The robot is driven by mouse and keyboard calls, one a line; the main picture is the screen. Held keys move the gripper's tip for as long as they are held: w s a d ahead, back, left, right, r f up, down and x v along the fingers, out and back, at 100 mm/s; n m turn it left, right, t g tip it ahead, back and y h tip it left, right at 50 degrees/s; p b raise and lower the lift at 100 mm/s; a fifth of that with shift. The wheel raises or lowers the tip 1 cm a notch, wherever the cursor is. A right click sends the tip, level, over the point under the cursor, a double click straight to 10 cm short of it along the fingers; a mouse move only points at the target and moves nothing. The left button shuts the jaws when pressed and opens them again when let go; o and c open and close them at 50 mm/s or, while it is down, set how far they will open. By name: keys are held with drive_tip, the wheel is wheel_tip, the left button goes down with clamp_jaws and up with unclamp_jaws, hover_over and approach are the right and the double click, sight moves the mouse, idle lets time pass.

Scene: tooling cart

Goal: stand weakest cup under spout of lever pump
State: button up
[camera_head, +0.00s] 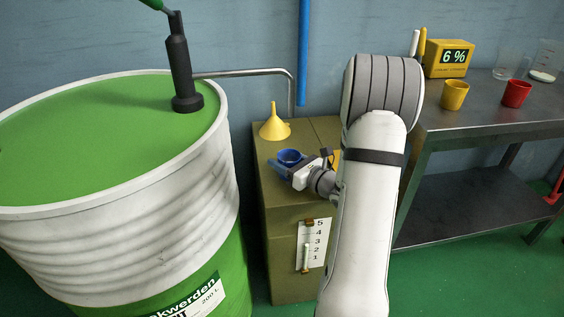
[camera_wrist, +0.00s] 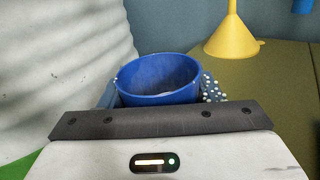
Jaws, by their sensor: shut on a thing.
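My gripper (camera_head: 289,165) is shut on a blue cup (camera_head: 290,156) above the olive cabinet. The cup is upright, and in the wrist view the blue cup (camera_wrist: 158,80) shows between the fingers; its inside is shaded. The lever pump (camera_head: 181,75) stands on the green and white drum, and its grey spout (camera_head: 250,72) reaches right and bends down above the cabinet, behind the cup. A yellow cup (camera_head: 454,95) and a red cup (camera_head: 516,94) stand on the steel bench at right. A display (camera_head: 449,58) behind them reads 6 %.
The drum (camera_head: 120,240) fills the left. A yellow funnel (camera_head: 274,124) sits on the olive cabinet (camera_head: 285,230), behind the cup; the funnel also shows in the wrist view (camera_wrist: 233,38). A level scale (camera_head: 312,244) is on the cabinet front. Clear beakers stand on the steel bench (camera_head: 480,117).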

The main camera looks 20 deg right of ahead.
drive_tip(key=shift+f, duration=0.2)
drive_tip(key=o, duration=1.1)
drive_tip(key=shift+r, duration=0.1)
